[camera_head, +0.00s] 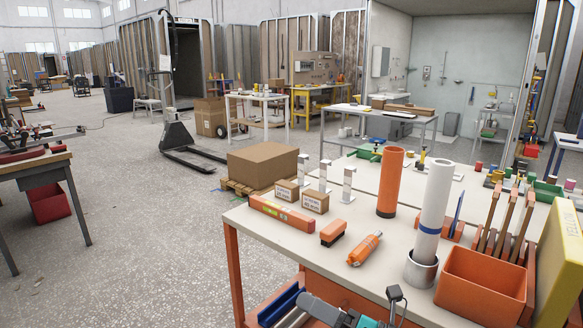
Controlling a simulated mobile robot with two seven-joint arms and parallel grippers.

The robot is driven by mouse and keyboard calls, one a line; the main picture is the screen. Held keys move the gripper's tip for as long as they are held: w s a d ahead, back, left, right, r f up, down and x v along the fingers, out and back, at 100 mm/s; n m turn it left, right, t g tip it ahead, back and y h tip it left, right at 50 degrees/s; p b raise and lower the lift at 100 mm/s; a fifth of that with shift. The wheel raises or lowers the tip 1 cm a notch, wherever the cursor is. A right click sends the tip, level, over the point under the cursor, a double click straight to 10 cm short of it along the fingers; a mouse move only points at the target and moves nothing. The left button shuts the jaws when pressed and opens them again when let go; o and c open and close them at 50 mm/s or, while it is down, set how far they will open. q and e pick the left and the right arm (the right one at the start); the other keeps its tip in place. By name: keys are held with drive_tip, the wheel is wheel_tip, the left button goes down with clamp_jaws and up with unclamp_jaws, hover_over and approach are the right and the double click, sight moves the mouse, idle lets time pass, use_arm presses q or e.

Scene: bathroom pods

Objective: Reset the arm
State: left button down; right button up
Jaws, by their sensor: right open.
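My right gripper (352,305) shows at the bottom edge of the head view, in front of the orange-framed workbench (285,222). It is open, with dark grey and black parts and a teal patch, and most of its arm is cut off by the frame. I see nothing between its fingers. My left gripper and left arm are not in view.
A pallet jack (185,140) stands behind. Open floor (135,235) lies left.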

drive_tip(key=s+d+f+m+h, duration=0.6)
drive_tip(key=s+f+m, duration=0.3)
drive_tip(key=m, duration=0.8)
drive_tip(key=s+d+f+m+h, duration=0.7)
drive_tip(key=s+f+m+h, duration=0.2)
drive_tip(key=m, duration=0.9)
wheel_tip(320, 180, down, 3)
drive_tip(key=shift+s+d+r+t, duration=0.15)
drive_tip(key=shift+s+d+t, duration=0.1)
drive_tip(key=shift+s+t, duration=0.2)
drive_tip(key=shift+a, duration=0.1)
